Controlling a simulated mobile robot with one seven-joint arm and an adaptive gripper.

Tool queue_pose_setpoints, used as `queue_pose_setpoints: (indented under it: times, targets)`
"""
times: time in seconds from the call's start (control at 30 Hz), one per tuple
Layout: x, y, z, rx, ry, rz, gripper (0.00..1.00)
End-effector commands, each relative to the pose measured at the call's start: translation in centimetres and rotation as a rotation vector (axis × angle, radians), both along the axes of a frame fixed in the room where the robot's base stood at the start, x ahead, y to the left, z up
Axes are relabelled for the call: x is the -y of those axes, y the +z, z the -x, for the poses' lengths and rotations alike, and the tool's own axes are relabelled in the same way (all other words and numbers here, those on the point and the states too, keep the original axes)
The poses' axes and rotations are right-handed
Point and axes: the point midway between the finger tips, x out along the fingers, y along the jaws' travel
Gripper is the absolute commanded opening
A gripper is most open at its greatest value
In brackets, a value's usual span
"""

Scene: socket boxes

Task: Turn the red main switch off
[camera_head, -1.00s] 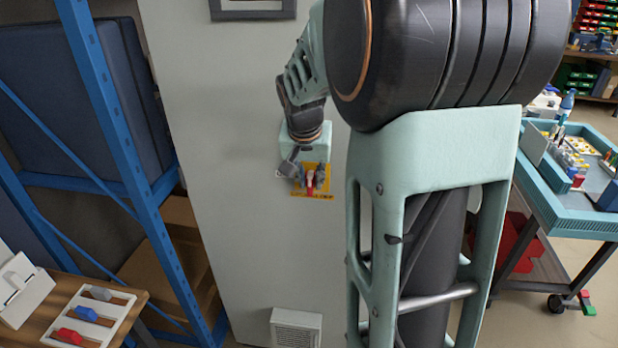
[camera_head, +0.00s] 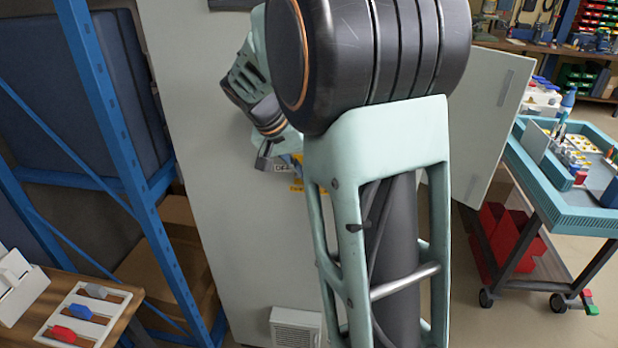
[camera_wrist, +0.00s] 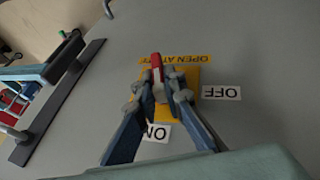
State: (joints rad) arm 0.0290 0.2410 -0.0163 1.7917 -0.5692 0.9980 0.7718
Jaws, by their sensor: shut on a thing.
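The red main switch (camera_wrist: 156,67) sits on a yellow plate (camera_wrist: 190,79) on a grey cabinet front. In the wrist view its red end points up the picture, and its paler part lies between my fingertips. My gripper (camera_wrist: 162,92) is shut on the switch handle. A white label reading OFF (camera_wrist: 221,92) is right of the plate, and an ON label (camera_wrist: 157,133) is below, partly behind a finger; both are upside down.
A blue shelf rack (camera_head: 118,120) stands left of the grey cabinet (camera_head: 225,240). A wooden table with a white slotted tray (camera_head: 56,326) is at lower left. A teal-edged trolley (camera_head: 560,205) stands at right. A vent box (camera_head: 296,327) sticks out low on the cabinet.

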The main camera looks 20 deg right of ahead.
Motion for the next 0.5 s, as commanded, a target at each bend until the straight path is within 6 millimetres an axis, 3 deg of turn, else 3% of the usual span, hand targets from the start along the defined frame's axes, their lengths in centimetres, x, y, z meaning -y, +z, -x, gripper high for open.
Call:
queue_pose_setpoints:
  times: [0.5]
  targets:
    - [-0.73,-0.66,-0.56,-0.275,0.005,0.412,0.00]
